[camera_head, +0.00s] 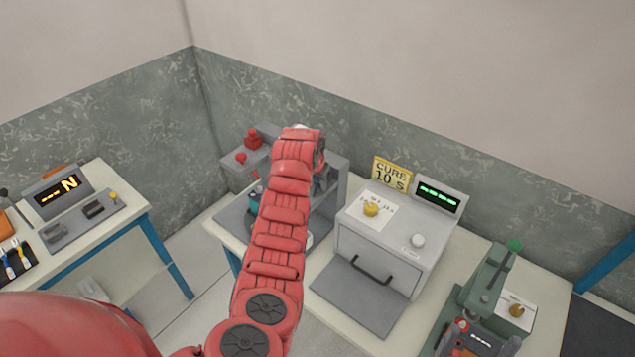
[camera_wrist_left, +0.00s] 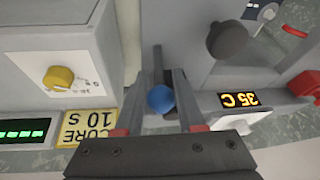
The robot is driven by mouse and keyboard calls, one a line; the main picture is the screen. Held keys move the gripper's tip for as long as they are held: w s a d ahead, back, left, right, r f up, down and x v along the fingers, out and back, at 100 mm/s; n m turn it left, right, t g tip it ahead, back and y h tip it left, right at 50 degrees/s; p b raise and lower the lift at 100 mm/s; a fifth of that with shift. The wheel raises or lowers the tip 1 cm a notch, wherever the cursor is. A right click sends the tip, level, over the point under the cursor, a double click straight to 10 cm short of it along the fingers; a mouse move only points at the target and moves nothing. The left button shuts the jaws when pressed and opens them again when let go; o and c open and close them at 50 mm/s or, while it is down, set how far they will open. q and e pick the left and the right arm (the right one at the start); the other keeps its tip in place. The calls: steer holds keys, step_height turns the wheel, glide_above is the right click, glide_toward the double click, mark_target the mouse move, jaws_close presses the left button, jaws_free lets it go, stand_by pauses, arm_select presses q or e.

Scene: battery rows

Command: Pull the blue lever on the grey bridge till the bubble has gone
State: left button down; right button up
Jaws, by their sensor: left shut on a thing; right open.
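The grey bridge (camera_head: 340,190) stands at the back of the middle bench in the head view, partly hidden behind my left arm. It fills the upper middle of the left wrist view (camera_wrist_left: 190,20). The blue lever's round knob (camera_wrist_left: 160,98) sits between the two fingers of my left gripper (camera_wrist_left: 162,100), which is shut on it. In the head view my left gripper (camera_head: 320,180) is beside the bridge, mostly hidden by my wrist, and the blue knob cannot be made out. I see no bubble in either view. My right gripper is out of view.
A grey box oven (camera_head: 385,250) with a yellow dial stands right of the bridge. A "CURE 10 S" sign (camera_head: 391,174) is behind it. A display (camera_wrist_left: 239,99) reads 35 C. A green press (camera_head: 485,285) is at the right; another bench (camera_head: 95,235) is at the left.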

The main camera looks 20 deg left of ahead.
stand_by(0.5)
arm_select(q)
steer(key=shift+a+f+b, duration=0.1)
steer(key=shift+f+b, duration=0.05)
steer(key=shift+b, duration=0.6)
steer(key=s+t+b, duration=0.1)
steer(key=t+b, duration=0.1)
steer(key=b, duration=0.2)
steer(key=s+t+h+b, duration=0.1)
steer(key=t+b, duration=0.1)
steer(key=b, duration=0.2)
steer(key=a+t+h+b, duration=0.1)
steer(key=t+b, duration=0.1)
steer(key=b, duration=0.2)
steer(key=shift+s+n+t+b, duration=0.3)
steer(key=shift+s+t, duration=0.1)
steer(key=shift+s+t+b, duration=0.25)
steer(key=shift+t+b, duration=0.45)
steer(key=shift+b, duration=0.2)
steer(key=shift+a+r+t+h, duration=0.1)
steer(key=shift+r+t+h, duration=0.2)
steer(key=c, duration=0.8)
jaws_free()
steer(key=shift+o, duration=1.4)
steer(key=shift+f, duration=0.1)
steer(key=shift+b, duration=0.3)
